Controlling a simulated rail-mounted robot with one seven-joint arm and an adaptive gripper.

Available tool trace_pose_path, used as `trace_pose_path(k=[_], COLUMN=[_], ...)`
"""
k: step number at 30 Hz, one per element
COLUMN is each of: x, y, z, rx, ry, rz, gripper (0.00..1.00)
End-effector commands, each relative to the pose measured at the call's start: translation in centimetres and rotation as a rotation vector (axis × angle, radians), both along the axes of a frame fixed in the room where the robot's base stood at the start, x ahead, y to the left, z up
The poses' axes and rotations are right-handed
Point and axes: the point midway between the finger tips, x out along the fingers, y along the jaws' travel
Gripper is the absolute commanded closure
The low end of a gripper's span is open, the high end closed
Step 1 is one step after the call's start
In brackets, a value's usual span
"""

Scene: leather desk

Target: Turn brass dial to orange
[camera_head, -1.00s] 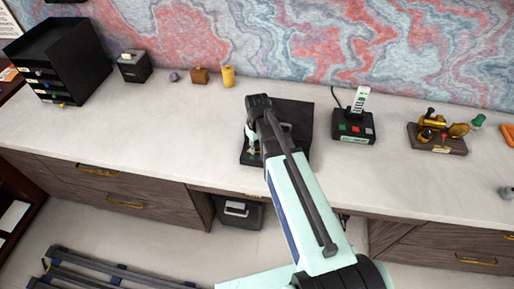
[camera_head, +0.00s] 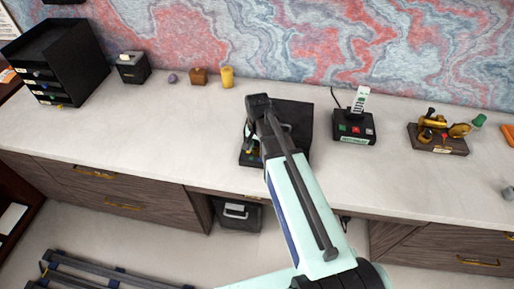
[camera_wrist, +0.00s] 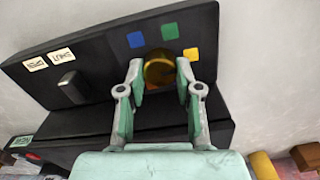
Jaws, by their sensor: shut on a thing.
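The brass dial (camera_wrist: 158,70) shows in the wrist view on the sloped front panel of a black box (camera_wrist: 100,72). A blue square (camera_wrist: 136,40), a green square (camera_wrist: 170,31) and an orange-yellow square (camera_wrist: 191,54) sit around the dial's far side. My gripper (camera_wrist: 160,78) is shut on the dial, one finger at each side. In the head view the black box (camera_head: 297,120) stands on the desk, and my arm hides the dial.
The panel also has a dark switch (camera_wrist: 72,86) and two white labels. Black drawers (camera_head: 62,62) stand far left.

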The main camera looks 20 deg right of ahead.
Motion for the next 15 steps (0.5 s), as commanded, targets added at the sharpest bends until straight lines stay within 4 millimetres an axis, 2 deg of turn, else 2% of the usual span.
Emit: trace_pose_path(k=[15], x=[-0.17], y=[-0.1], z=[-0.07], rx=[0.0], ry=[0.001], rz=[-0.489], gripper=[1.0])
